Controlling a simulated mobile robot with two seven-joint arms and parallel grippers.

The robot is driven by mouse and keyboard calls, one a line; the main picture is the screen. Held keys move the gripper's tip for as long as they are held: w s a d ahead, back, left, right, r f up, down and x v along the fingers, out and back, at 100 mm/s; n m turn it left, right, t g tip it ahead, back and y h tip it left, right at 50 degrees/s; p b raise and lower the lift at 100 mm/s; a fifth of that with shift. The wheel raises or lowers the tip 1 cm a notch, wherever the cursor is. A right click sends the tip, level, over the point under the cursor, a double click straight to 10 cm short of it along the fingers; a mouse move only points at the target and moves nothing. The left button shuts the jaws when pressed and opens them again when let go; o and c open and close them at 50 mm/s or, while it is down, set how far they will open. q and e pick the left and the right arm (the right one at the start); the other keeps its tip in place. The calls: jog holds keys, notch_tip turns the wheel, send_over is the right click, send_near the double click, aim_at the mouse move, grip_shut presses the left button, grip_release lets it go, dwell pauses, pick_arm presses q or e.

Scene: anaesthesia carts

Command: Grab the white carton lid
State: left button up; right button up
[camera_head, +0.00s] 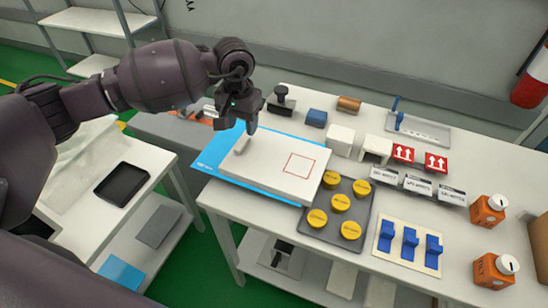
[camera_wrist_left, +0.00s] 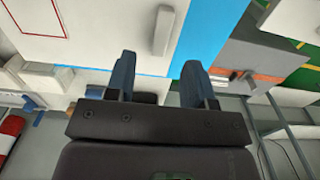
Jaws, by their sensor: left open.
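A flat white slab (camera_head: 265,170), which looks like the carton lid, lies on a blue mat (camera_head: 212,160) on the white table. It has a red square outline on its right part and a small white raised bar (camera_head: 241,145) near its left end. My left gripper (camera_head: 250,118) is above the slab's far left edge, open and empty. In the left wrist view the gripper's two dark fingers (camera_wrist_left: 160,78) are apart, with the bar (camera_wrist_left: 163,30) ahead of them and not between them. My right gripper is not in view.
A dark tray with several yellow caps (camera_head: 341,203) stands at the slab's right. Behind are a blue block (camera_head: 316,118), white boxes (camera_head: 340,140) and a black-handled stamp (camera_head: 281,100). Blue switches (camera_head: 409,243) and orange bottles (camera_head: 488,210) stand farther right. A side table with a black tray (camera_head: 122,184) is at left.

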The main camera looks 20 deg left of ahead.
aim_at(242, 142)
pick_arm(q)
jog(key=shift+s+a+f, duration=0.1)
jog(key=shift+f, duration=1.3)
jog(key=shift+s+f, duration=0.1)
jog(key=shift+f, duration=1.25)
grip_shut()
